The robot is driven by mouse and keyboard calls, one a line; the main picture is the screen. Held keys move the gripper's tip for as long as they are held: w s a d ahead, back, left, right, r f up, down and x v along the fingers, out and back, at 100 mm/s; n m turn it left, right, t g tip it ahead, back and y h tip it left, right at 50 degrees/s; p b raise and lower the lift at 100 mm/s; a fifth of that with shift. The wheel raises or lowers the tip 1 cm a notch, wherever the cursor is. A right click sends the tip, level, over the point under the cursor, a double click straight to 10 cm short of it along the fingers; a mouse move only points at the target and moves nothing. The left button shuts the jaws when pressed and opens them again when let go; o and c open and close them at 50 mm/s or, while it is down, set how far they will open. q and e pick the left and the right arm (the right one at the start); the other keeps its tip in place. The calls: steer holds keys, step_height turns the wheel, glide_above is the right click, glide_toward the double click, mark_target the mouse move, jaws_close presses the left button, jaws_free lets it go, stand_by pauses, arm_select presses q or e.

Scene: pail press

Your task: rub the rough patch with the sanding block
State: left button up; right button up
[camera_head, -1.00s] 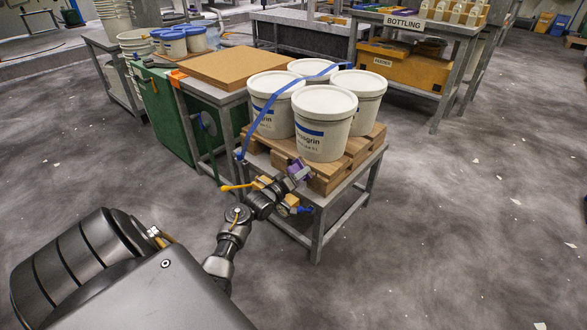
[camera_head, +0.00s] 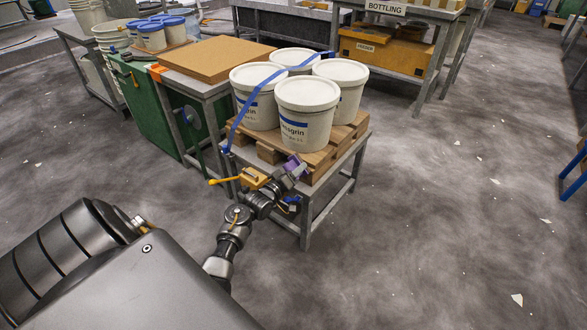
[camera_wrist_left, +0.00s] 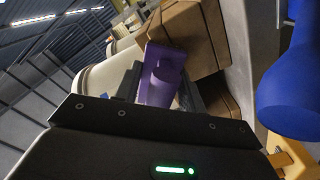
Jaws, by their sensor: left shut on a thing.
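My left gripper (camera_head: 289,172) is shut on a purple block (camera_head: 295,165), which I take for the sanding block. In the left wrist view the purple block (camera_wrist_left: 162,75) stands between the fingers, with the wooden pallet (camera_wrist_left: 190,35) close behind it. In the head view the gripper is at the near edge of the pallet (camera_head: 320,158), below the white pails (camera_head: 306,112). I cannot tell whether the block touches the wood. I cannot make out a rough patch in either view. My right gripper is not in view.
The pallet sits on a grey metal stand (camera_head: 343,160). A blue strap (camera_head: 254,98) crosses the pails. A yellow-handled piece (camera_head: 222,181) shows beside the left wrist. A table with a brown board (camera_head: 215,60) stands behind left. The floor at right is open.

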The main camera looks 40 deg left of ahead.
arm_select(q)
steer(key=s+p, duration=0.4)
steer(key=s, duration=0.2)
stand_by(0.3)
steer(key=shift+s+p, duration=0.1)
steer(key=shift+p, duration=0.2)
steer(key=s+p, duration=0.2)
steer(key=shift+s, duration=0.4)
